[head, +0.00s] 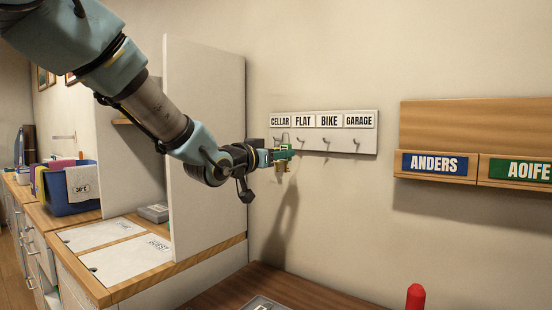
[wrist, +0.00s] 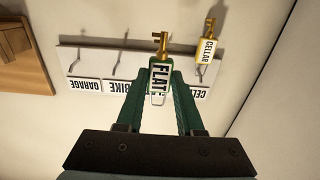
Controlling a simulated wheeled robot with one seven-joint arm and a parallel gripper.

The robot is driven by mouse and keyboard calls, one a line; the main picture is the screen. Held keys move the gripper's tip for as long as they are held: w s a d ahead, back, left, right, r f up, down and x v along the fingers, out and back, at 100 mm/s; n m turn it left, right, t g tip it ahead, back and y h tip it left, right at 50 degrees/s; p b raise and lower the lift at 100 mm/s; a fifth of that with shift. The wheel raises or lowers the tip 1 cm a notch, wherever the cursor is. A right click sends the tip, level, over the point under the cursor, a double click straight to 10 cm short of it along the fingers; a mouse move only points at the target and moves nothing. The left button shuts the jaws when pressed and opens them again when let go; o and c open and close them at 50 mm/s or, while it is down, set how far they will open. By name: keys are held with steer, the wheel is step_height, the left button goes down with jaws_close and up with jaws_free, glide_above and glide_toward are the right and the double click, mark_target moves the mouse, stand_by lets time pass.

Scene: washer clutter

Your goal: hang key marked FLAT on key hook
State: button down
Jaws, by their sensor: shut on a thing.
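The FLAT key shows in the wrist view as a brass key (wrist: 160,43) on a green-edged tag (wrist: 158,76) lettered FLAT. My gripper (wrist: 158,90) is shut on the tag, with a wire loop between the green fingers. The hook board (head: 340,137) on the wall has labels CELLAR, FLAT, BIKE and GARAGE above its hooks. In the head view my gripper (head: 288,155) is at the board's left end, left of the FLAT hook (head: 301,139). The held key is hard to make out there. The wrist view shows the board upside down.
A brass key with a CELLAR tag (wrist: 207,48) appears to hang at the CELLAR end, close beside the held key. A white partition (head: 205,150) stands left of the board. A wooden rack (head: 475,140) with name plates is at right. The BIKE and GARAGE hooks are bare.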

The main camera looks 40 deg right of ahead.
steer(key=shift+f+b+x, duration=0.25)
steer(key=shift+f+x, duration=0.05)
steer(key=shift+x, duration=0.95)
steer(key=shift+f+b+x, duration=0.2)
steer(key=shift+f+x, duration=0.05)
steer(key=shift+x, duration=1)
steer(key=shift+f+b+x, duration=0.25)
steer(key=shift+f+x, duration=0.05)
steer(key=shift+x, duration=0.95)
steer(key=shift+c, duration=2.3)
jaws_free()
steer(key=b+v, duration=0.2)
steer(key=v, duration=0.8)
steer(key=shift+a, duration=0.4)
steer(key=shift+s, duration=0.1)
